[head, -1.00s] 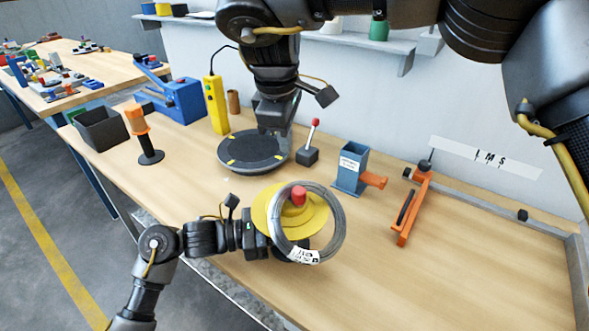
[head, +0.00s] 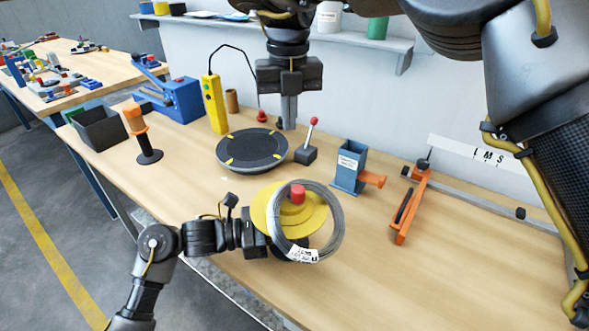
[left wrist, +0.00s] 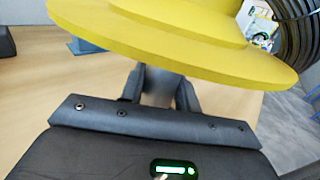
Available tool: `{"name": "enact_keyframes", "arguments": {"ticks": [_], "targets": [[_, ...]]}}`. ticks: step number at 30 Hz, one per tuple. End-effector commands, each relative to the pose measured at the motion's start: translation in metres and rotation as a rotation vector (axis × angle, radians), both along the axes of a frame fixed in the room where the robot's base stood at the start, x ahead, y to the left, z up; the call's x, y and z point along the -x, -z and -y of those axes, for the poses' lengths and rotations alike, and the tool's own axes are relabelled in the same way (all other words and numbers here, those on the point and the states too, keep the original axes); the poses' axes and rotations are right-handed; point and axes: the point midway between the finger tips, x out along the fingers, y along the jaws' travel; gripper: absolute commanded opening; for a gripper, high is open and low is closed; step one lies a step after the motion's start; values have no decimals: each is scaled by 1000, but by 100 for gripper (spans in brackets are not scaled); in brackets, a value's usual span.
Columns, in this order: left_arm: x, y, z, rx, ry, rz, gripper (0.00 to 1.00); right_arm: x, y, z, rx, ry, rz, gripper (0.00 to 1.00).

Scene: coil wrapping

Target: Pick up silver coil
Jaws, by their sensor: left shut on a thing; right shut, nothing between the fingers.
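The silver coil (head: 337,232) is a wire ring with a white label at its lower edge. In the head view it stands tilted in front of a yellow disc holder (head: 262,209), and the holder's red knob (head: 298,194) shows inside the ring. Part of the coil shows at the upper right of the left wrist view (left wrist: 297,30). My left gripper (left wrist: 158,88) is shut on the yellow disc holder, just under the disc; its exact grip is partly hidden. My right gripper (head: 288,124) is shut and empty, pointing down just behind the black turntable, away from the coil.
The black turntable (head: 250,150) has yellow marks. A small lever (head: 308,147), a blue dispenser (head: 348,166) and an orange tool (head: 410,207) stand to its right. A yellow control box (head: 215,103) and an orange-handled stand (head: 140,132) are left. The front right table is clear.

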Motion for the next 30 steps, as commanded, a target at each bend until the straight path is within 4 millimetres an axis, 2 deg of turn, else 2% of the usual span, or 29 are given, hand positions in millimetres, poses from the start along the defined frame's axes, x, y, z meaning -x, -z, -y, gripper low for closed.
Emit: {"name": "enact_keyframes", "arguments": {"ticks": [6,13,17,27,30], "targets": [[0,-2,0,5,-1,3,0,1,0,0,-3,-106,-7,0],[0,-2,0,5,-1,3,0,1,9,0,-2,-109,-10,0],[-1,-2,0,5,-1,3,0,2,28,0,-5,-109,-12,0],[-1,-2,0,5,-1,3,0,2,101,0,-2,-109,-11,0],[-1,-3,0,5,-1,3,0,13,100,3,-3,-109,-8,0]]}}
